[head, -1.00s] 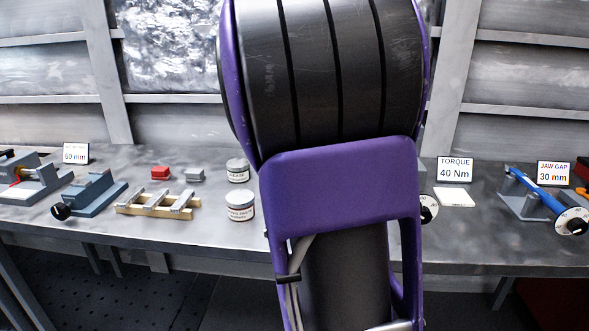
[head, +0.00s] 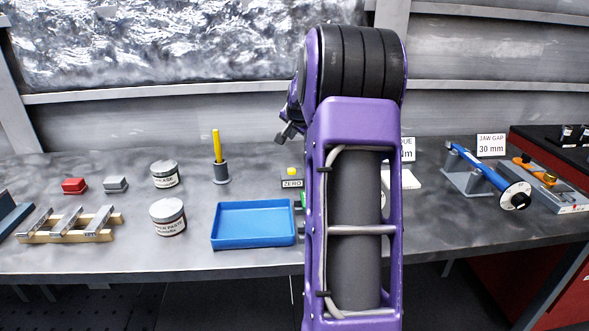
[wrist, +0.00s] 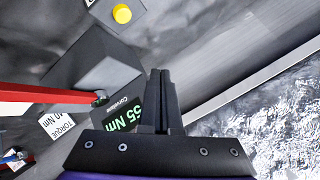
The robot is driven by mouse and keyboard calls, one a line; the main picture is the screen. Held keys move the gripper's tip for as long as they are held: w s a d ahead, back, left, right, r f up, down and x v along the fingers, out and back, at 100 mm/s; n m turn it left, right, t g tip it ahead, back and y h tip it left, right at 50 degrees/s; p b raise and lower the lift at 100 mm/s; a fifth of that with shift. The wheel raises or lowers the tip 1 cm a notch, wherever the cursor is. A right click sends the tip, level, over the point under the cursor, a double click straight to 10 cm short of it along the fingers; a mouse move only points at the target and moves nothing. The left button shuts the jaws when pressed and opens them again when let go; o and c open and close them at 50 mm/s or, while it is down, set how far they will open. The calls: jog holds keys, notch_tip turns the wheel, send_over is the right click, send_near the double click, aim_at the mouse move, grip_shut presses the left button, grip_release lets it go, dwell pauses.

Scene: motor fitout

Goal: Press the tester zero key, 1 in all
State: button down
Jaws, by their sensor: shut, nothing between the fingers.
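The zero key is a yellow button (head: 291,171) on a small block behind a ZERO label (head: 291,184), just left of my arm in the head view. In the wrist view the yellow button (wrist: 122,13) is near the top, left of my fingertips and apart from them. My gripper (wrist: 161,74) is shut and empty. The tester (wrist: 122,112) lies beside the fingers, with a green Nm readout on its display. A red bar (wrist: 45,93) reaches to it from the left. In the head view my arm hides most of the tester.
A blue tray (head: 253,225) and a holder with a yellow-handled tool (head: 217,150) stand left of the key. Two jars (head: 168,217) are further left. A blue wrench (head: 485,170) on a stand is at right. The wall (head: 200,120) rises behind the bench.

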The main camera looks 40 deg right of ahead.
aim_at(291, 173)
jog(key=shift+f, duration=0.1)
notch_tip(291, 173, down, 9)
jog(key=b, duration=0.6)
jog(key=shift+r, duration=0.2)
jog(key=shift+f, duration=0.1)
dwell(1.8)
jog(key=shift+f, duration=0.35)
jog(key=shift+f, duration=0.5)
dwell(0.8)
jog(key=shift+r+p, duration=0.4)
jog(key=shift+r, duration=0.55)
